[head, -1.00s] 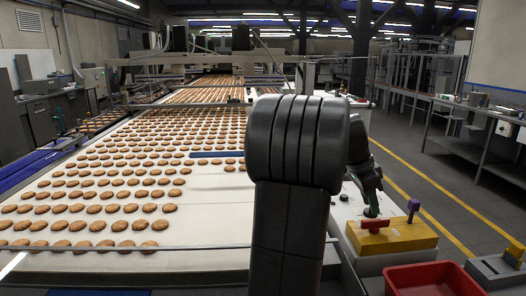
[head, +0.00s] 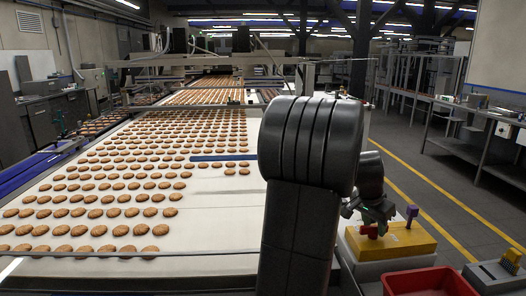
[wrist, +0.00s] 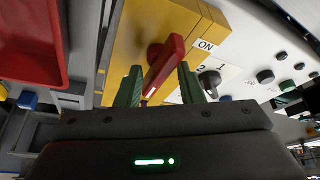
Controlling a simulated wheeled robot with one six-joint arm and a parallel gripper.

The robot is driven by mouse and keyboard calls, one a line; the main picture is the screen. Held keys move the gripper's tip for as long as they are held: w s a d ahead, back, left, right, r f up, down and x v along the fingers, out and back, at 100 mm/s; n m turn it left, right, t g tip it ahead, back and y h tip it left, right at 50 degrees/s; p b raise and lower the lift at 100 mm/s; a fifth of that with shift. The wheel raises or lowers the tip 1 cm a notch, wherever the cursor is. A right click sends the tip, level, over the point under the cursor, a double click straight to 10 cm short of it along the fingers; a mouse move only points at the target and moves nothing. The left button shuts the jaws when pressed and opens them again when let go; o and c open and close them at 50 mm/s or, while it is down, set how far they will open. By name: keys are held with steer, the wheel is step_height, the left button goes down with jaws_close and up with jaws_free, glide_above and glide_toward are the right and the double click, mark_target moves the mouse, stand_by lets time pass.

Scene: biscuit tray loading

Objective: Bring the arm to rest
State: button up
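My gripper (wrist: 160,86) has two green fingers, spread apart. In the wrist view the red switch handle (wrist: 161,66) on the yellow box (wrist: 129,46) shows in the space between them, with gaps at the sides, so nothing is clamped. In the head view my gripper (head: 370,214) is over the yellow box (head: 410,243), close to the red handle (head: 368,231), which it partly covers. I cannot tell whether they touch. My bent arm fills the centre of the head view.
A red bin (head: 425,281) stands in front of the yellow box, and a purple part (head: 412,211) rises behind it. The conveyor (head: 215,210) with many biscuits runs on the left. A panel with black knobs (wrist: 265,76) lies beside the box. The aisle at right is clear.

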steer(key=shift+s+n+t+p, duration=0.1)
steer(key=shift+n+t+p, duration=0.3)
steer(key=shift+n, duration=0.7)
steer(key=shift+y, duration=0.3)
